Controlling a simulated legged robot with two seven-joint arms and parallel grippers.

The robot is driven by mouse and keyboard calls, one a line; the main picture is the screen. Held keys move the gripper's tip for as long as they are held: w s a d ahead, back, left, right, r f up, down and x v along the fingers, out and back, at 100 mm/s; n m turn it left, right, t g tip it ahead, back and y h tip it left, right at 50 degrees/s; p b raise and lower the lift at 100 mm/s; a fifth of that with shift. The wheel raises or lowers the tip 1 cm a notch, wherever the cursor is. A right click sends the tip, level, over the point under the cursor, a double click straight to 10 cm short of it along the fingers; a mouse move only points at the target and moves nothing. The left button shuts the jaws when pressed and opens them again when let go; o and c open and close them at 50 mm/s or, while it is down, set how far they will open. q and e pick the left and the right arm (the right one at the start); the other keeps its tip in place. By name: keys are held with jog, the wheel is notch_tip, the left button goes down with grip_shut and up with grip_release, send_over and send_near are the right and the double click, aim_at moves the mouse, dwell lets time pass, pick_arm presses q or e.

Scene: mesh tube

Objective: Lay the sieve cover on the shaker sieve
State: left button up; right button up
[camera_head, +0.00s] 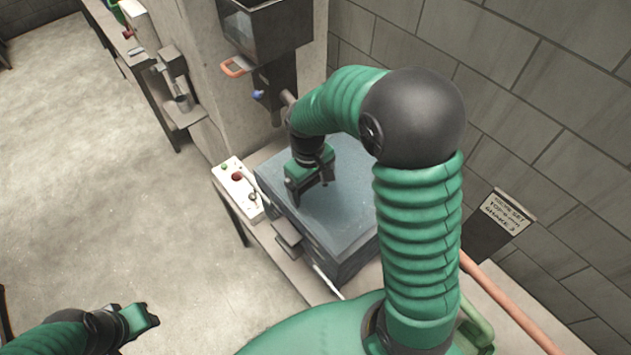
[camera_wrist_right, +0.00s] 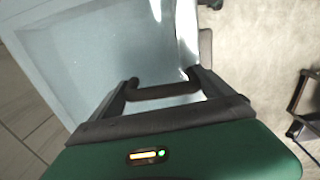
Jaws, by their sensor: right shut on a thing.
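The sieve cover (camera_head: 345,225) is a wide blue-grey square panel at the middle of the head view. It also fills much of the right wrist view (camera_wrist_right: 80,50). It lies over the dark grey box of the shaker sieve (camera_head: 350,262), whose top it hides; I cannot tell whether a gap remains between them. My right gripper (camera_head: 312,192) is above the panel's left part, shut on the cover's dark bar handle, which shows between the fingers in the wrist view (camera_wrist_right: 165,91). My left gripper (camera_head: 145,318) is at the lower left, away from the sieve; its jaw opening is unclear.
A white control box (camera_head: 237,188) with buttons stands left of the sieve. A dark hopper (camera_head: 265,30) with an orange handle (camera_head: 235,67) hangs behind it on a concrete pillar. A block wall and a small sign (camera_head: 500,215) are at the right. Open floor lies left.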

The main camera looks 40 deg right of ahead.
jog(key=shift+w+a+r, duration=0.1)
jog(key=o, duration=1.8)
jog(key=shift+s+d, duration=0.3)
jog(key=shift+d, duration=0.25)
jog(key=shift+d+r, duration=0.1)
jog(key=shift+r, duration=0.05)
pick_arm(q)
notch_tip(320, 180, down, 3)
jog(key=b, duration=0.2)
jog(key=shift+d+r+b, duration=0.15)
jog(key=shift+b, duration=0.25)
pick_arm(e)
notch_tip(320, 180, up, 16)
jog(key=a, duration=0.1)
jog(key=shift+r, duration=0.15)
jog(key=shift+w, duration=0.1)
pick_arm(q)
jog(key=shift+s, duration=0.1)
pick_arm(e)
jog(key=shift+a, duration=0.1)
